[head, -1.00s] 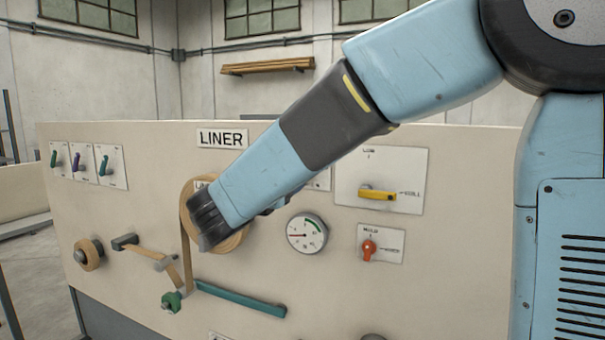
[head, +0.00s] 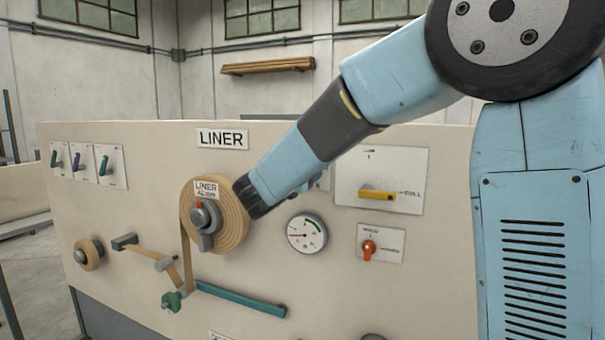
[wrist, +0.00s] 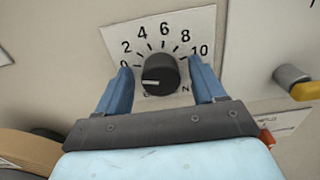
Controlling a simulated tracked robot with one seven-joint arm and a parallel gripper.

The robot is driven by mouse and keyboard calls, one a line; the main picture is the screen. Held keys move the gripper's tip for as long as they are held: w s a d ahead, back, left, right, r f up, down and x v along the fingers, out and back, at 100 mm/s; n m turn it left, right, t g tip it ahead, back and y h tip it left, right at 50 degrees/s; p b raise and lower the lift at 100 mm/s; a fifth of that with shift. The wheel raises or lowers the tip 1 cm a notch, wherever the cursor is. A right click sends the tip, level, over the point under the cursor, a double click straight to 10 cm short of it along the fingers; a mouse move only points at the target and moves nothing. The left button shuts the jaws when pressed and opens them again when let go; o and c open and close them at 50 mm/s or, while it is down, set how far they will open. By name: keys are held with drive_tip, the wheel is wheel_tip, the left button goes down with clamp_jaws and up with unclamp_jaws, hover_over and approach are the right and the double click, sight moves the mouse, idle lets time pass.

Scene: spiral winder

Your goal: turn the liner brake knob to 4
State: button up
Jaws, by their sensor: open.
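The black knob (wrist: 160,75) sits on a white dial plate (wrist: 205,33) marked from 0 to 10 in the wrist view. Its white pointer line is on the left side, near the 0 end; the exact reading is unclear. The label below the knob is mostly hidden by my gripper. My gripper (wrist: 160,70) is open, with one blue finger left and one right of the knob. I cannot tell whether the fingers touch it. In the head view, my gripper (head: 252,196) is beside the roll's right edge, and my arm hides the knob.
The liner roll (head: 228,225) with its grey hub is left of my gripper. A round gauge (head: 306,235) is below right. A green bar (head: 240,298) lies below.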

drive_tip(key=c, duration=1.1)
drive_tip(key=shift+o, duration=0.2)
drive_tip(key=m, duration=1.1)
drive_tip(key=shift+s+d+f+m, duration=0.1)
drive_tip(key=shift+d+f+m, duration=0.1)
drive_tip(key=shift+m, duration=0.2)
drive_tip(key=o, duration=1.1)
drive_tip(key=shift+c, duration=0.2)
